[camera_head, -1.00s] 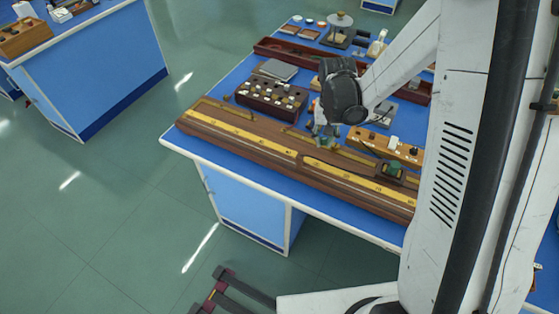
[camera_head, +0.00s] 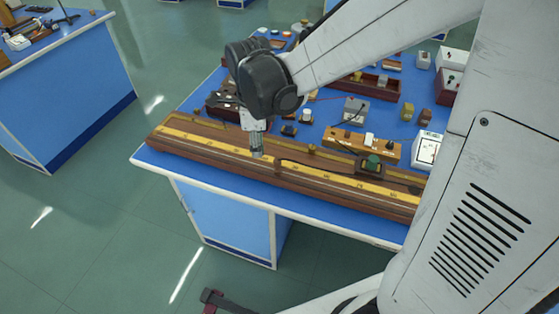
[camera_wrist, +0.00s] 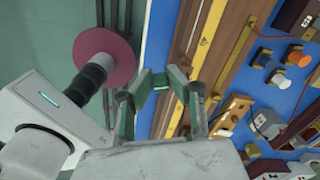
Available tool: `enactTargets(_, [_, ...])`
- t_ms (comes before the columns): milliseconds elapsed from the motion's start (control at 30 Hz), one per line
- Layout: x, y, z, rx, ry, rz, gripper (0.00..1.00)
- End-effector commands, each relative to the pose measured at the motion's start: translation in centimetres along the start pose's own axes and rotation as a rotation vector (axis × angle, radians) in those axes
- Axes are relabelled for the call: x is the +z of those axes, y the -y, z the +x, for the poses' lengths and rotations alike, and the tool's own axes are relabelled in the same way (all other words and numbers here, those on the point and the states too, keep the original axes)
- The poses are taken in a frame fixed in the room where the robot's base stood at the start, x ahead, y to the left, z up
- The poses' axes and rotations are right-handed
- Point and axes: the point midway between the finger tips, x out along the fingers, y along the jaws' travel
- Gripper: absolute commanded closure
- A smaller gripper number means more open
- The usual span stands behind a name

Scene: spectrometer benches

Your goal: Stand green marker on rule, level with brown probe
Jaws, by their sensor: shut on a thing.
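My gripper (camera_head: 257,152) points down over the left half of the yellow rule (camera_head: 205,138), which runs along the long brown wooden bench. In the wrist view my gripper (camera_wrist: 161,82) is shut on a small green piece between its fingertips, apparently the green marker; little of it shows. In the head view the fingers hide it, and I cannot tell whether it touches the rule. The rule also shows in the wrist view (camera_wrist: 205,40), right of the fingers. I cannot make out the brown probe for certain.
A dark carriage with a green top (camera_head: 372,163) sits on the bench to the right. Behind the bench stand a wooden terminal board (camera_head: 345,142), a grey box (camera_head: 355,110) and a red-brown tray (camera_head: 372,85). The blue table's front edge is close to the bench.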

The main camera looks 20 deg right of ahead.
Motion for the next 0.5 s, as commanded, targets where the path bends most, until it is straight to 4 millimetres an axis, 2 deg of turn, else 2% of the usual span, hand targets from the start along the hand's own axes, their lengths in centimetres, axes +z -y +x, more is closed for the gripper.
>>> enactTargets(100, [0.3, -1.1, -0.5, 0.0, 0.0, 0.161, 1.0])
enactTargets(300, [0.5, -1.9, -1.1, 0.0, 0.0, 0.325, 1.0])
enactTargets(400, [0.2, -1.6, -1.0, 0.0, 0.0, 0.355, 1.0])
enactTargets(500, [-0.4, -0.5, -0.2, 0.0, 0.0, 0.363, 1.0])
